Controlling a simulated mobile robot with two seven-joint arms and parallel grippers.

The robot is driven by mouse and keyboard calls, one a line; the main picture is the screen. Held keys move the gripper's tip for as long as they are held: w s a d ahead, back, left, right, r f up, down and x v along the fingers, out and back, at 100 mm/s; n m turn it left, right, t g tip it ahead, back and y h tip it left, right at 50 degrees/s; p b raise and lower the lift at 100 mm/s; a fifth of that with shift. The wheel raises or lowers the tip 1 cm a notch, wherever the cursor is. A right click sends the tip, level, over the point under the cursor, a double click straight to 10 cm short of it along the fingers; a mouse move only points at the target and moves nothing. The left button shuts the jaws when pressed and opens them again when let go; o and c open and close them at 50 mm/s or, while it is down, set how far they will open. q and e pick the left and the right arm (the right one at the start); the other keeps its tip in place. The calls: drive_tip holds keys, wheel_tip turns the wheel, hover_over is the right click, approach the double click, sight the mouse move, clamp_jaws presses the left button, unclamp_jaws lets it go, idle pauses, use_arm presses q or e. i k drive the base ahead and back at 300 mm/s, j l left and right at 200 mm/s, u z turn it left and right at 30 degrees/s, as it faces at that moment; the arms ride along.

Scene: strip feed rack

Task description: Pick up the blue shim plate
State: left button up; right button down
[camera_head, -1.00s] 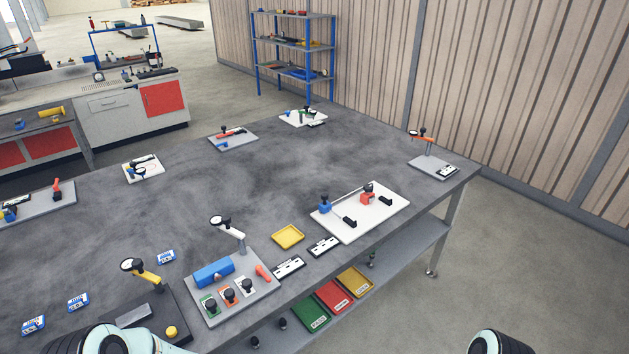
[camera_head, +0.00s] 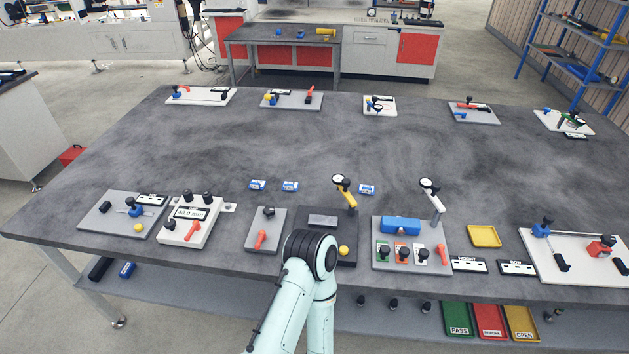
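I cannot tell for sure which thing is the blue shim plate. Small flat blue-and-white pieces lie on the grey bench top (camera_head: 300,145): one piece (camera_head: 258,185) at left, a second piece (camera_head: 290,186) beside it and a third piece (camera_head: 367,189) further right. A blue block (camera_head: 400,224) sits on a grey fixture plate (camera_head: 382,262). My arm rises at bottom centre, with a black joint in front of the bench's front edge. Neither gripper shows.
A white box with black knobs (camera_head: 190,218) and several fixtures line the front edge. A dark gauge stand (camera_head: 344,190) and a pale one (camera_head: 431,186) stand upright. A yellow tray (camera_head: 484,236) lies at right. The bench middle is clear.

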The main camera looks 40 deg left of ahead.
sight(367, 190)
drive_tip(key=u, duration=1.7)
